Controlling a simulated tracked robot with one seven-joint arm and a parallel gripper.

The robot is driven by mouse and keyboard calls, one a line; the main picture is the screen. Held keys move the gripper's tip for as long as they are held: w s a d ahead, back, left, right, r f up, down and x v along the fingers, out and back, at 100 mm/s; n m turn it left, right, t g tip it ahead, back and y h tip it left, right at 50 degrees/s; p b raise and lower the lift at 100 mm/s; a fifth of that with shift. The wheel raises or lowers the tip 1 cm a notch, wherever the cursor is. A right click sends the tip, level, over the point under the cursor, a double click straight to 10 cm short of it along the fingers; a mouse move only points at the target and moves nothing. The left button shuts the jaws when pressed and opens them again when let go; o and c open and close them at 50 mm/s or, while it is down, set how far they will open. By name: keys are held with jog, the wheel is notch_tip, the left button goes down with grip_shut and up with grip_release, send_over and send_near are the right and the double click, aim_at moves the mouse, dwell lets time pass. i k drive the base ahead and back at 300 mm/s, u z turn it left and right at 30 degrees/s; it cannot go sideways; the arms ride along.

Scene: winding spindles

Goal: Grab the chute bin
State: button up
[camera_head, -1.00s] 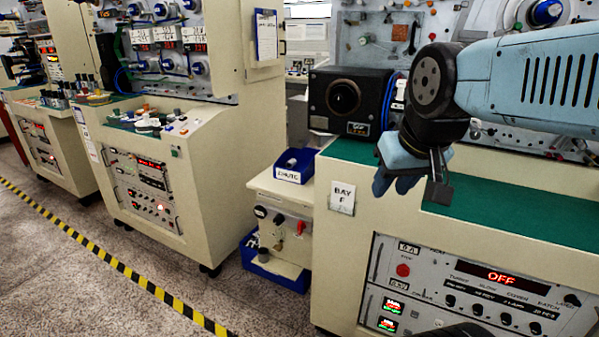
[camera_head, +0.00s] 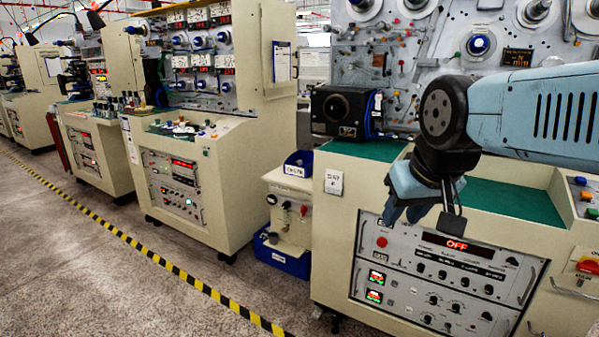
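The chute bin (camera_head: 296,167) is a small blue open bin with a white label on its front. It sits on top of the low cream cabinet (camera_head: 284,186) between two larger machines. My gripper (camera_head: 422,214) hangs from my pale blue arm in front of the bench on the right, well to the right of the bin and apart from it. Its blue and dark finger parts point down. Nothing shows held in it, but its opening is not clear from this angle. The inside of the bin is mostly hidden.
A larger blue bin (camera_head: 283,258) sits low at the foot of the cabinet. Yellow-black tape (camera_head: 150,249) crosses the open floor.

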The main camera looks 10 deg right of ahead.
aim_at(305, 170)
jog(key=u, duration=0.25)
jog(key=i, duration=2.05)
jog(key=z, duration=0.75)
jog(key=k, duration=0.9)
jog(key=z, duration=0.2)
jog(key=i, duration=0.9)
jog(key=u, duration=0.05)
